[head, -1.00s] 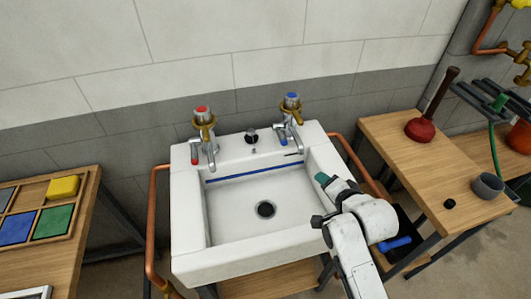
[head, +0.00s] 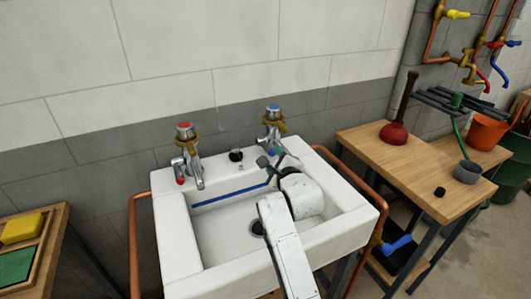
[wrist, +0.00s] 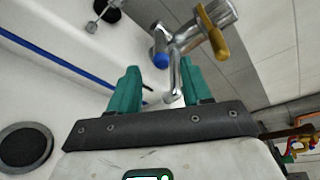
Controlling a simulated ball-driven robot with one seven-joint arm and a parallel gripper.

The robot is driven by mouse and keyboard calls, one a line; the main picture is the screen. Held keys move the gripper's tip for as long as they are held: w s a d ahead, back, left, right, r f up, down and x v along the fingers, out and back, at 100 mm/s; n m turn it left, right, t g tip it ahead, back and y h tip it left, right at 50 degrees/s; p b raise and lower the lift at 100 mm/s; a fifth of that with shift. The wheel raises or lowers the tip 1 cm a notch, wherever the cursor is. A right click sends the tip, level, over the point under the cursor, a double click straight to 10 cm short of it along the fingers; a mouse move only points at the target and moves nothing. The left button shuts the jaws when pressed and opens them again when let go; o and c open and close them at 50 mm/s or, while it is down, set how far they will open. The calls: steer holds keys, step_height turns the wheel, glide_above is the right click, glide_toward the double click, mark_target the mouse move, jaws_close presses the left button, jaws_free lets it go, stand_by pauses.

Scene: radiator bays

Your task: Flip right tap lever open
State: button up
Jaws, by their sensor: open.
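The right tap (head: 272,138) stands on the back right of the white sink (head: 170,235), with a blue top and a brass-coloured part hanging at its front. The wrist view shows its chrome body, the brass-coloured handle (wrist: 213,33) and a blue-tipped chrome piece (wrist: 160,58). My gripper (wrist: 160,68) is open and empty, its two green fingers pointing toward the tap. The blue tip appears between the fingertips; I see no clear contact.
The left tap (head: 187,155), with a red top, stands at the back left. A black plug (head: 236,155) sits between the taps. The wall rises close behind. A copper pipe (head: 350,175) runs along the sink's right side. A wooden table (head: 430,165) with a plunger (head: 396,125) stands at the right.

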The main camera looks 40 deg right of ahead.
mark_target(271, 153)
steer(key=x, duration=0.7)
steer(key=shift+w+d+f, duration=0.15)
steer(key=shift+w+d, duration=0.05)
steer(key=shift+w, duration=0.1)
jaws_close()
stand_by(0.4)
